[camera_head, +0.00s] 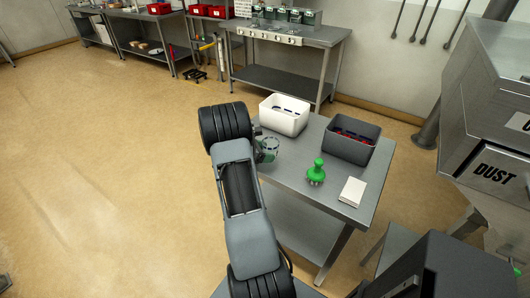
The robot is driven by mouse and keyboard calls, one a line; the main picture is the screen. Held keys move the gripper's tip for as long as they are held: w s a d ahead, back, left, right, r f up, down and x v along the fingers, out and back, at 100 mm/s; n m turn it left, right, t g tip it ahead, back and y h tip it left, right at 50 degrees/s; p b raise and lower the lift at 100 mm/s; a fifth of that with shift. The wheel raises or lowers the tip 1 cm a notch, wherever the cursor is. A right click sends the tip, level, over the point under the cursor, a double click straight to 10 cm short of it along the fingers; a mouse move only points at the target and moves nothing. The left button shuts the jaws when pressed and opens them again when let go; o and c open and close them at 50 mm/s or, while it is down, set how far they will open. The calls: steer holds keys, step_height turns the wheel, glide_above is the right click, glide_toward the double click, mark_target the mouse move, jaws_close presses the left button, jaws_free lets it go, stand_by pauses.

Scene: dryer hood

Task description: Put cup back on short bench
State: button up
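A small clear or grey cup-like thing (270,144) shows at the left edge of a low metal bench (292,176). It sits right beside my gripper (261,149), and I cannot tell whether it stands on the bench or is held just above it. My gripper is at the end of my arm, over the bench's left edge. The arm hides most of the fingers, so their opening does not show.
The bench also bears a white bin (284,115), a dark grey bin (351,138) with red items, a green knobbed object (316,172) and a white block (352,192). A grey cabinet marked DUST (495,172) stands at right.

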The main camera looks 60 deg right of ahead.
steer(key=o, duration=0.3)
steer(key=shift+r, duration=0.1)
steer(key=shift+r+p, duration=0.3)
steer(key=b+v, duration=0.1)
steer(key=v, duration=1.1)
steer(key=s+a+r+m+t+y, duration=0.2)
steer(key=s+a+m+t+y, duration=0.1)
steer(key=a, duration=0.8)
steer(key=s+a+r+m+t+y, duration=0.2)
steer(key=a+r+m+t+y, duration=0.1)
steer(key=a, duration=0.8)
steer(key=s+a+r+m+t+y, duration=0.3)
steer(key=a+m+t+y, duration=0.1)
steer(key=a, duration=0.8)
steer(key=shift+s+a+m+t+y, duration=0.1)
steer(key=shift+s+m+t+y, duration=0.3)
steer(key=shift+m, duration=0.2)
